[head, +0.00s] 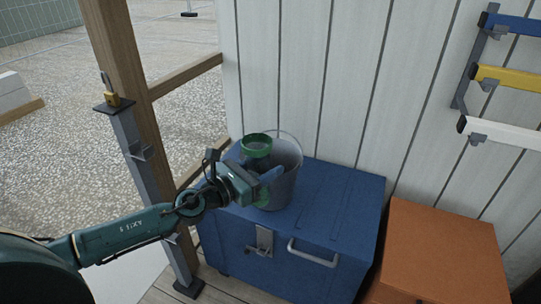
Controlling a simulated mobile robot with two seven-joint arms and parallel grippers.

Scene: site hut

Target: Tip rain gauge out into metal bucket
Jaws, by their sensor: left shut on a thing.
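The rain gauge (257,148) is a clear cylinder with a green rim, and a bit of green shows at its foot. It stands upright in front of the metal bucket. My left gripper (264,181) is shut on the rain gauge below its rim and hides its middle. The metal bucket (287,172) is grey with a thin raised handle and stands on the blue chest (335,195). The gauge overlaps the bucket's left side in the picture, and I cannot tell whether they touch. The inside of the gauge is too small to read. My right gripper is not in view.
An orange box (440,250) stands right of the chest. A wooden post (125,80) with a grey metal upright (150,190) rises at the left. A white plank wall (300,70) closes the back. The chest top is clear right of the bucket.

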